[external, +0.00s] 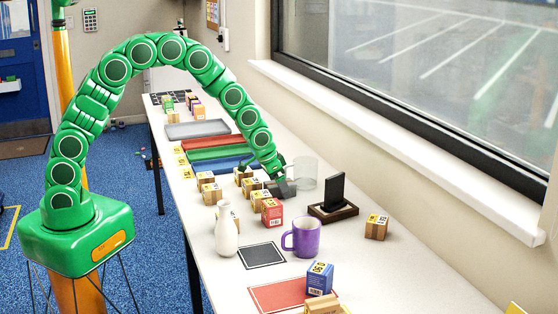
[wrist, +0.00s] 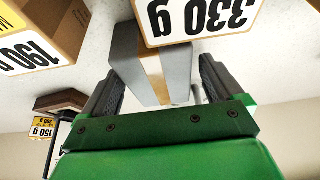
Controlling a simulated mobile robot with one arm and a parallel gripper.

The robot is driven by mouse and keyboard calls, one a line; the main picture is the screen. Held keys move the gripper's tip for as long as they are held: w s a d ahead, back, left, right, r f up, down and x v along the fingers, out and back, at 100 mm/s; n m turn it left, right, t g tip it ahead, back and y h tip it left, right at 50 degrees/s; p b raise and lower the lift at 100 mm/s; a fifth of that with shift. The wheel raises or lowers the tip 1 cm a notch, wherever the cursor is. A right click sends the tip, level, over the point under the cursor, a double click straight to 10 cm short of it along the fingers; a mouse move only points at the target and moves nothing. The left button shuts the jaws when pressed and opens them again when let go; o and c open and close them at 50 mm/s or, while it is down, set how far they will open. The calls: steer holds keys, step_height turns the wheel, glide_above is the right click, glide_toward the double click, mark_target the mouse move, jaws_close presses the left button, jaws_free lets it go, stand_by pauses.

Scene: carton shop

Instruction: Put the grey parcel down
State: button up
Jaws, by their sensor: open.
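The grey parcel (external: 284,189) sits on the white table among small brown cartons. It also shows in the wrist view, where the grey parcel (wrist: 126,50) with a tan stripe lies between the two dark fingers. My gripper (external: 279,178) reaches down to it from above and behind. In the wrist view my gripper (wrist: 162,88) is open, with one finger on each side of the parcel. I cannot tell whether a finger touches it. The parcel's lower part is partly hidden by my gripper's green body.
A carton marked 330 g (wrist: 200,18) is close to the parcel. A clear glass mug (external: 306,170) and a wooden stand (external: 333,212) with a dark slab are to the right. A red carton (external: 271,212), white vase (external: 226,232) and purple mug (external: 302,238) stand nearer the camera.

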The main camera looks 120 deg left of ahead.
steer(key=shift+f, duration=0.25)
stand_by(0.5)
steer(key=c, duration=1.3)
